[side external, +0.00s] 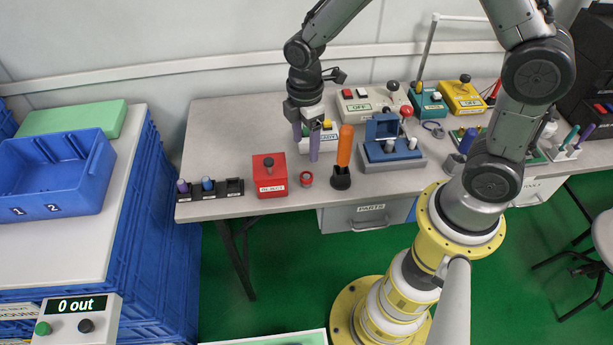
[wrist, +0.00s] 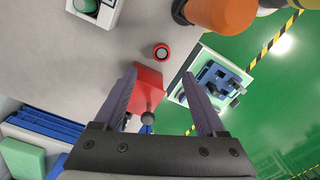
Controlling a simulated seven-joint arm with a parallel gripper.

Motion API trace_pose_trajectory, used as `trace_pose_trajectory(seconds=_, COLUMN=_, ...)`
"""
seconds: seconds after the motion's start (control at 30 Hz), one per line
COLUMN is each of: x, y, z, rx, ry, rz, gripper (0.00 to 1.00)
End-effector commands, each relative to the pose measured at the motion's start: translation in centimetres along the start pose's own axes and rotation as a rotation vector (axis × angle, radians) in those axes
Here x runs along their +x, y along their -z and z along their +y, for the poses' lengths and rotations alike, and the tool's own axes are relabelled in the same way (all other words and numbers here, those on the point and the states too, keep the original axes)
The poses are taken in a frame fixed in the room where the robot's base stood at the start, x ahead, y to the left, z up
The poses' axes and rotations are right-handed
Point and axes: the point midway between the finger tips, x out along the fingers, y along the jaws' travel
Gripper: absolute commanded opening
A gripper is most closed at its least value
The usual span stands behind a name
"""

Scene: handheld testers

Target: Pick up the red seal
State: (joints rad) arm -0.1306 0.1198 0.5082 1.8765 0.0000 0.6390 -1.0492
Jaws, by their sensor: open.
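The red seal (side external: 307,179) is a small red ring with a dark centre, lying on the grey table between a red box and a black holder. It also shows in the wrist view (wrist: 161,52), just beyond the fingertips and roughly midway between them. My gripper (side external: 306,150) is open and empty, with its two purple fingers pointing down above the table, behind the seal in the side view. In the wrist view my gripper (wrist: 159,75) has its fingers wide apart, with the red box showing between them.
The red box (side external: 270,178) with a dark knob stands left of the seal. The orange-handled tool (side external: 345,145) stands upright in its black holder (side external: 341,178) close on the right. A blue fixture (side external: 382,127) is farther right. A black rack (side external: 210,190) sits at the table's left front.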

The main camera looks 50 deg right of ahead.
Motion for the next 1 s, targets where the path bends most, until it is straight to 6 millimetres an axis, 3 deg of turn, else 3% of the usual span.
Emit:
trace_pose_trajectory(seconds=0.2, x=3.6, y=-0.1, z=-0.1, rx=0.001, ry=0.002, rz=-0.001, gripper=0.73)
trace_pose_trajectory(seconds=0.47, x=5.4, y=-0.1, z=-0.1, rx=0.001, ry=0.001, rz=-0.001, gripper=0.73)
trace_pose_trajectory(seconds=0.7, x=8.8, y=-0.1, z=-0.4, rx=0.001, ry=0.002, rz=-0.001, gripper=0.73)
trace_pose_trajectory(seconds=1.0, x=9.8, y=-0.1, z=-0.3, rx=0.002, ry=-0.002, rz=0.001, gripper=0.73)
